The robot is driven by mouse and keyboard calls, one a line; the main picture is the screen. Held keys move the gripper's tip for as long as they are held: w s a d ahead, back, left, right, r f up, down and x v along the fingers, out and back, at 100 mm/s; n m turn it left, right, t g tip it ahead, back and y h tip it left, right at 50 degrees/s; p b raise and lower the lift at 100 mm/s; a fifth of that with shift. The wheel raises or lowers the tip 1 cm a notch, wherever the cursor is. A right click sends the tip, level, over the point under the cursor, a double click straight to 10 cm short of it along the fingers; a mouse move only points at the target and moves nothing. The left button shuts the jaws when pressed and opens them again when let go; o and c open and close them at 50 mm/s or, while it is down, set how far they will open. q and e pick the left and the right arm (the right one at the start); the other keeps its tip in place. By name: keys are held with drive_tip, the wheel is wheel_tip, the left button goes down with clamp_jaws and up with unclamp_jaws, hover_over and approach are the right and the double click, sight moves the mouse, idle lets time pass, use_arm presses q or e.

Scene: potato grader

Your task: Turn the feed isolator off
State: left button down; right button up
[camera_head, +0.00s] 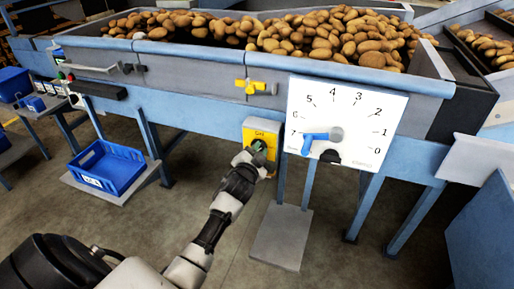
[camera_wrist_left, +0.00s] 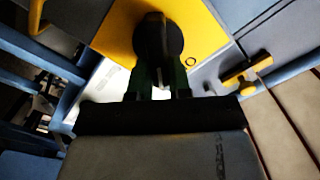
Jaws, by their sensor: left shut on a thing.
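The feed isolator is a yellow plate (camera_head: 262,129) on the front of the blue machine, left of the white dial panel. In the left wrist view the yellow plate (camera_wrist_left: 205,35) carries a round black rotary knob (camera_wrist_left: 157,30) with a raised grip, and a small circle mark is printed beside it. My left gripper (camera_head: 258,148) is at the isolator and covers its knob in the head view. In the left wrist view its two dark fingers (camera_wrist_left: 160,88) are closed on either side of the knob's grip. My right gripper is in neither view.
A white dial panel (camera_head: 375,107) with a blue pointer hangs right of the isolator. A yellow valve handle (camera_head: 256,87) sits above it. Potatoes (camera_head: 300,32) fill the trough. A blue crate (camera_head: 107,166) stands on a low shelf at left. A grey plate (camera_head: 281,235) is below.

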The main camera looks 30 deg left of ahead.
use_arm(q)
drive_tip(key=m, duration=0.3)
drive_tip(key=f+m, duration=0.1)
drive_tip(key=m, duration=0.6)
drive_tip(key=shift+d+f, duration=0.25)
drive_tip(key=shift+d, duration=0.05)
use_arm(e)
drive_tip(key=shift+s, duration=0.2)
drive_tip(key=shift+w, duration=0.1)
use_arm(q)
drive_tip(key=c, duration=1.1)
unclamp_jaws()
drive_tip(key=shift+o, duration=0.3)
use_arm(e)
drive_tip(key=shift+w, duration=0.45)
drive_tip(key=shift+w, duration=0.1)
